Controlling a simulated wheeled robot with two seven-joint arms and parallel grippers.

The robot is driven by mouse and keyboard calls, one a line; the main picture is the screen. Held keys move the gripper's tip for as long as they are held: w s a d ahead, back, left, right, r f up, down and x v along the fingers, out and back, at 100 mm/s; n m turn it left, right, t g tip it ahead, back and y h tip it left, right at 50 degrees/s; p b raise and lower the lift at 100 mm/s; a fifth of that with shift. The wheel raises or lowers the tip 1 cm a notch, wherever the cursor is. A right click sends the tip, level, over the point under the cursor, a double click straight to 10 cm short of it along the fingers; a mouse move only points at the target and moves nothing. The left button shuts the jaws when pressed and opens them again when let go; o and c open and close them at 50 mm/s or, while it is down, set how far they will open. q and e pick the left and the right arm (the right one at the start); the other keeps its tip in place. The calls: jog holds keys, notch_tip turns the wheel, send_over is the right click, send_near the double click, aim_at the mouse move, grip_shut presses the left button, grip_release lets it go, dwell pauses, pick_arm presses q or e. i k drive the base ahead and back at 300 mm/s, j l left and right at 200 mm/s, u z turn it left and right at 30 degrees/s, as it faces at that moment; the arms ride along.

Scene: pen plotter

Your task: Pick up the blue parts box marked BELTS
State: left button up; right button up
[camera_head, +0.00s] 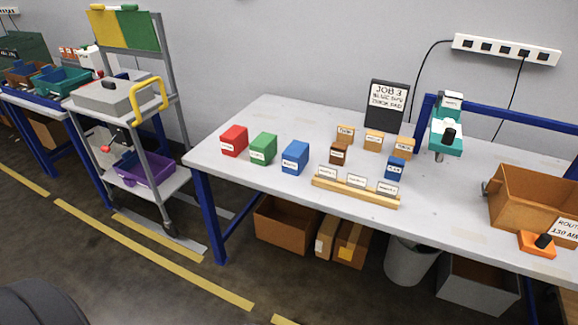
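A blue box (295,157) with a white label sits on the grey-white worktable (262,116), at the right end of a row. A red box (234,140) and a green box (263,148) stand to its left, apart from it. A smaller blue box (395,168) with a label stands farther right, near a wooden rack. The label words on both blue boxes are too small to read, so I cannot tell which says BELTS. Neither of my grippers is in view.
A wooden rack (356,192) with white cards lies at the table's front edge. Several brown boxes (338,153), a dark JOB 3 sign (387,105) and a teal press (446,137) stand behind. An open cardboard box (535,197) is at right. A wheeled cart (150,185) stands left.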

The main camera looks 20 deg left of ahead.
aim_at(295, 157)
jog(key=j+z, duration=0.45)
jog(key=j, duration=1.05)
